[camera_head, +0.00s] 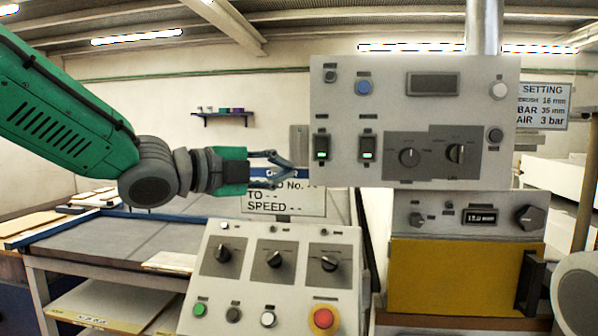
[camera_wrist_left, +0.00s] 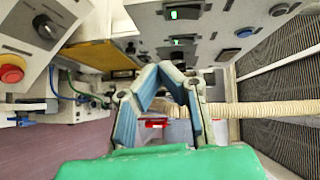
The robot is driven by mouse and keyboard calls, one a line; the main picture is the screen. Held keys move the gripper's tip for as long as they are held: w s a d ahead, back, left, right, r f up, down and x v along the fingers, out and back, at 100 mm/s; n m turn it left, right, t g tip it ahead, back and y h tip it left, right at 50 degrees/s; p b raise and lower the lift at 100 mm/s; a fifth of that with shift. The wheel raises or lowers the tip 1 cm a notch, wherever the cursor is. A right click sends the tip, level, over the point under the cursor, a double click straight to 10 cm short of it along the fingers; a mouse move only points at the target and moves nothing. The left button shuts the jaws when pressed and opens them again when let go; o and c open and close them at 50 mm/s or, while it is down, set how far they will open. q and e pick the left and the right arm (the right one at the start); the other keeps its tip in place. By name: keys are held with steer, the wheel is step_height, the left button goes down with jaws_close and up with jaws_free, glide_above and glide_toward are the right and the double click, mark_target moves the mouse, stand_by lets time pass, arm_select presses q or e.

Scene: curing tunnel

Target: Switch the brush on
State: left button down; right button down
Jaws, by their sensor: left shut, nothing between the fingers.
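The upper grey control panel (camera_head: 345,90) hangs from a metal post. Two rocker switches sit at its lower left, the left one (camera_head: 321,147) and the right one (camera_head: 367,146), each with a green light. They also show in the left wrist view, one nearer (camera_wrist_left: 180,42) and one farther (camera_wrist_left: 185,11). The small labels are too blurred to tell which switch is the brush's. My left gripper (camera_head: 288,166) is shut and empty, just left of the panel's lower left edge, apart from the switches. My right gripper is not in view.
The panel also has dials (camera_head: 409,157), a blue button (camera_head: 364,87) and a dark display (camera_head: 433,84). A sloped console (camera_head: 290,290) with knobs and a red stop button (camera_head: 323,318) stands below. A yellow unit (camera_head: 450,275) is at right. A setting sign (camera_head: 543,106) hangs behind.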

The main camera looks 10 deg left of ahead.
arm_select(q)
steer(key=s+a+f+n+g+y+b, duration=0.1)
steer(key=s+a+f+n+y, duration=0.3)
steer(key=f, duration=0.8)
steer(key=s+f+n+g, duration=0.1)
steer(key=f+n, duration=0.4)
steer(key=f, duration=0.7)
steer(key=s+a+f+n+g+y+b, duration=0.1)
steer(key=s+a+f+n+y, duration=0.3)
steer(key=f, duration=0.9)
steer(key=s+a+f+n+g+y, duration=0.1)
steer(key=s+a+f+n+g, duration=0.25)
steer(key=s+f+n, duration=0.65)
steer(key=s+a+f+n+g+y, duration=0.1)
steer(key=s+a+f+g, duration=0.1)
steer(key=s+f, duration=0.5)
steer(key=s+a+f+n+g+y+b, duration=0.1)
steer(key=s+a+f+g+y, duration=0.1)
steer(key=s+f, duration=0.5)
steer(key=s+a, duration=0.1)
steer(key=s, duration=0.4)
steer(key=shift+s+n+g, duration=0.3)
steer(key=shift+s+g, duration=0.05)
steer(key=shift+s, duration=0.05)
steer(key=shift+w+a+f, duration=0.1)
steer(key=shift+w, duration=0.05)
